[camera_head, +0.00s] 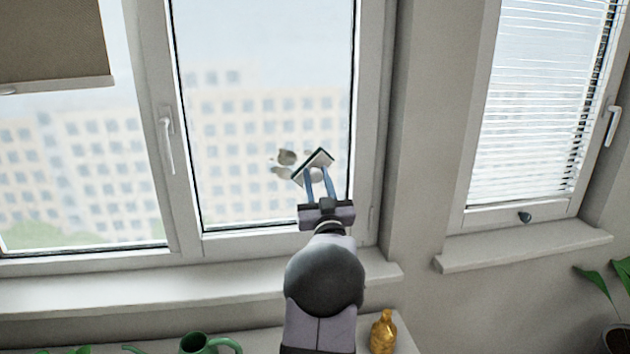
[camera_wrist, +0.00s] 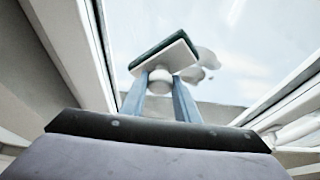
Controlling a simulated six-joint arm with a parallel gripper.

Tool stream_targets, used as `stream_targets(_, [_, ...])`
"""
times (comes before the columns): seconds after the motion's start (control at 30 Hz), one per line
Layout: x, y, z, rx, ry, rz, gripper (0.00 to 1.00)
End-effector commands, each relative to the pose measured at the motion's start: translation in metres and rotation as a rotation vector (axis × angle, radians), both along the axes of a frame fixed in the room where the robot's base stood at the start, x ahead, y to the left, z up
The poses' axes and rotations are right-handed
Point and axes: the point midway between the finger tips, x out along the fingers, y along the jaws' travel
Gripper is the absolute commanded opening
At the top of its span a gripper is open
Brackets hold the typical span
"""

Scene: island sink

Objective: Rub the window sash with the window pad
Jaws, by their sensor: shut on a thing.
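The window sash (camera_head: 368,120) is white-framed and stands upright around a clear pane, left of centre in the head view. Pale grey smudges (camera_head: 284,158) show on its glass, just left of the pad; they also show in the wrist view (camera_wrist: 207,60). My gripper (camera_head: 317,180) is shut on the window pad (camera_head: 318,160), a flat white piece with a dark green layer, held tilted in front of the lower right of the pane. In the wrist view, the blue fingers hold the pad (camera_wrist: 165,55) by a round white knob. I cannot tell whether the pad touches the glass.
A white sill (camera_head: 150,290) runs below the window. A green watering can (camera_head: 195,343) and an amber bottle (camera_head: 383,332) stand below it. A window handle (camera_head: 167,140) projects on the left. A second window with blinds (camera_head: 540,100) and a potted plant (camera_head: 618,338) are at right.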

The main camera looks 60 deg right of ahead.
Motion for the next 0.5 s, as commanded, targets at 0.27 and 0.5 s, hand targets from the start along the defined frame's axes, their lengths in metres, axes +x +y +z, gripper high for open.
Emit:
stream_targets(0.27, [0.000, 0.002, 0.000, -0.001, 0.000, 0.001, 0.10])
stream_targets(0.5, [0.011, 0.011, -0.002, -0.002, 0.001, 0.002, 0.10])
